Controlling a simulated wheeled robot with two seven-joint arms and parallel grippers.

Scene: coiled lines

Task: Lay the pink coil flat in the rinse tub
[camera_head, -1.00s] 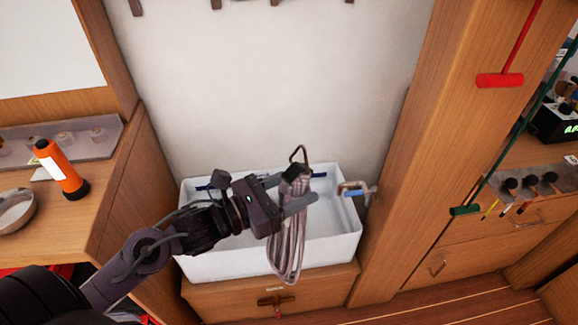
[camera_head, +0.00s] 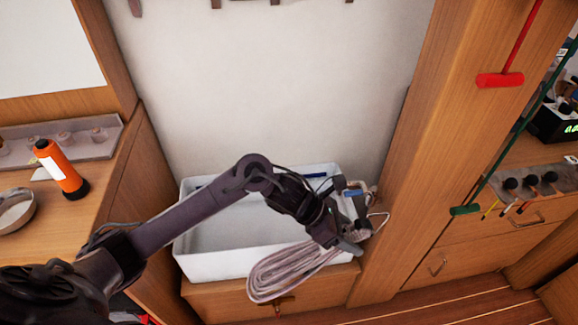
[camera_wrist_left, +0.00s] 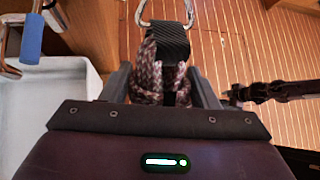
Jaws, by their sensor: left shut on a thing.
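The pinkish-grey coil (camera_head: 285,272) is a bundle of looped line with a dark strap and a metal clip (camera_head: 381,218). My left gripper (camera_head: 352,228) is shut on the coil near its strapped end. The loops slant down to the left across the front right corner of the white rinse tub (camera_head: 205,266), outside its front wall in the head view. In the left wrist view, the coil (camera_wrist_left: 150,78) sits between the fingers, with the black strap and clip beyond. The tub (camera_wrist_left: 70,85) shows at left there. My right gripper is not in view.
A tap with a blue handle (camera_wrist_left: 31,36) stands at the tub's right end. The tub sits on a wooden cabinet (camera_head: 225,300), between a counter at left and a wooden post (camera_head: 400,180) at right. The visible tub floor is clear.

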